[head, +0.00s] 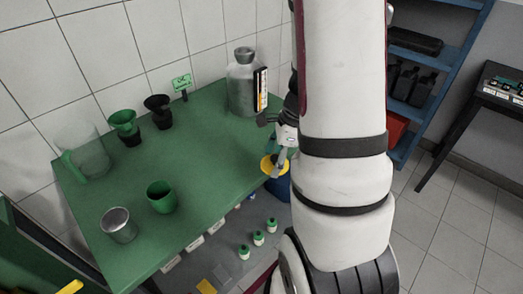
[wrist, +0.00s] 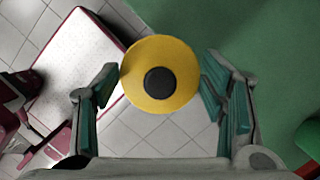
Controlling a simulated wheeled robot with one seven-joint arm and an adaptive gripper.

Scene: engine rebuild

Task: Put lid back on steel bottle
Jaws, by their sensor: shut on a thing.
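A steel bottle (head: 241,88) stands upright at the back right of the green table, with a narrow grey neck. A round yellow lid-like disc with a black centre (head: 268,166) is at my gripper, near the table's right edge. In the wrist view the yellow disc (wrist: 143,92) sits between the two fingers, and its sides meet their tips. My gripper (wrist: 160,88) is shut on it, with the fingers set wide apart. In the head view my gripper (head: 277,140) is partly hidden by my arm. The disc is apart from the bottle.
The green table (head: 205,130) also holds a clear jug (head: 88,155), a green funnel (head: 124,124), a black funnel (head: 158,108), a green cup (head: 161,196) and a metal cup (head: 118,224). A black-and-orange upright item (head: 261,90) is beside the bottle. The table's middle is clear.

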